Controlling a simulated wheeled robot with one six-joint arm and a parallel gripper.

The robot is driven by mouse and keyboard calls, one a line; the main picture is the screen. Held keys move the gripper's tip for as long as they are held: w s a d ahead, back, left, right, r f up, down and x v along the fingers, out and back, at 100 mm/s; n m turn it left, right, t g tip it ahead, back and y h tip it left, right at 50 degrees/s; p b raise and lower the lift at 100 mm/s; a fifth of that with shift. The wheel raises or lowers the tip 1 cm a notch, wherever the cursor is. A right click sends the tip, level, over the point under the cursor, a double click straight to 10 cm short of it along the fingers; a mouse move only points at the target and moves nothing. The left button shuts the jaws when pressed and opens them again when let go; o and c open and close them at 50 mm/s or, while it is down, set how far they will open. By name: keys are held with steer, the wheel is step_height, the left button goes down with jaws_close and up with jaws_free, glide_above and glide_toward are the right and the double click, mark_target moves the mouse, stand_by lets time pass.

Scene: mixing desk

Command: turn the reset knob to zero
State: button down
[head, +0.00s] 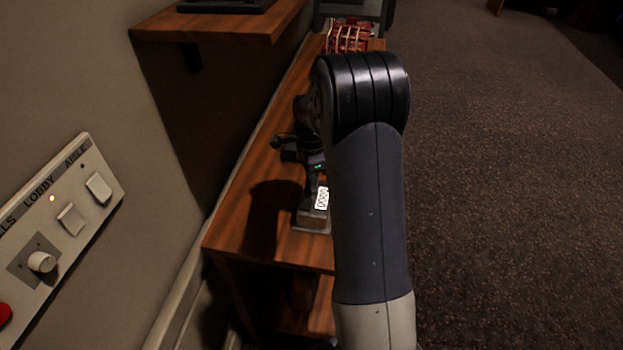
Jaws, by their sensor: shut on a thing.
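A small grey counter box (311,218) stands on the wooden desk, near its front end. A white number strip (321,198) shows on it, with digits too small to read surely. My gripper (309,190) points down at the top of this box and is shut. The reset knob is hidden behind the fingers and my arm; the grip appears to be on it. The knob's angle cannot be seen.
A wall panel (60,222) at left carries switches, a white knob (41,262) and part of a red button. A wooden shelf (215,22) juts out above the desk (225,235). A red object (346,37) sits at the far end. Carpet at right is clear.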

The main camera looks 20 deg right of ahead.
steer(key=shift+m, duration=1.6)
steer(key=c, duration=1.3)
jaws_free()
step_height(320, 180, up, 11)
steer(key=shift+w+b, duration=0.25)
steer(key=shift+b, duration=0.15)
steer(key=shift+d+f, duration=0.1)
